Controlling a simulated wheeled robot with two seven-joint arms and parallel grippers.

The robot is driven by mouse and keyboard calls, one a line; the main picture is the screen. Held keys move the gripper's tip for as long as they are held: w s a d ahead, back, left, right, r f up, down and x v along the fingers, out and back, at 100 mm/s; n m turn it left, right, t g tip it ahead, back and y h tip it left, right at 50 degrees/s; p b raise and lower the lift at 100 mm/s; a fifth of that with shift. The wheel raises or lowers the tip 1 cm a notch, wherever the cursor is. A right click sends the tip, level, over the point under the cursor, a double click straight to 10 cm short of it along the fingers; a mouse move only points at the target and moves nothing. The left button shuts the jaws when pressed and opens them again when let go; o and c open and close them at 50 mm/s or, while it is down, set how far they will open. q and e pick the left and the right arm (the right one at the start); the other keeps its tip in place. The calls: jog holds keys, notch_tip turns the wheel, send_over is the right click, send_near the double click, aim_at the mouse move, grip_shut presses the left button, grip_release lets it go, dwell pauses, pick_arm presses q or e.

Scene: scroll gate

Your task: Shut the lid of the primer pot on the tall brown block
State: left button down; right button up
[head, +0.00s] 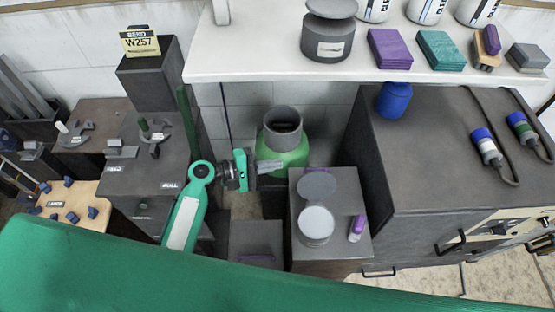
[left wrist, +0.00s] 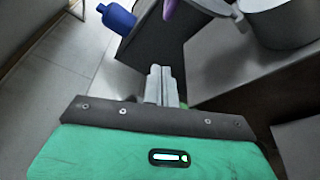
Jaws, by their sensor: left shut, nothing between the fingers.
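The primer pot (head: 316,228) is a light grey round pot on top of the tall brown block (head: 345,250) in the head view. Its round grey lid (head: 318,185) stands open at the pot's far side. My left gripper (head: 281,167) is shut and empty, to the left of the lid and apart from it. In the left wrist view its closed fingers (left wrist: 162,85) point forward, with the pot (left wrist: 283,22) at the upper right, cut by the frame's edge. My right gripper is not in view.
A purple-capped tube (head: 357,229) stands on the block right of the pot. A green vessel with a grey neck (head: 283,150) is behind my left gripper. A white shelf (head: 270,62) overhangs the back. A large dark cabinet (head: 400,160) stands right, with a blue bottle (head: 394,99).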

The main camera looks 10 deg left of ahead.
aim_at(316, 182)
pick_arm(q)
jog(key=d+p, duration=0.4)
jog(key=d, duration=0.3)
jog(key=shift+d+r, duration=0.25)
jog(key=shift+r, duration=0.1)
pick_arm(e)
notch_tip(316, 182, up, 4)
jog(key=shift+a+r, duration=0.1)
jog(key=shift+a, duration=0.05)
pick_arm(q)
jog(key=shift+w, duration=0.1)
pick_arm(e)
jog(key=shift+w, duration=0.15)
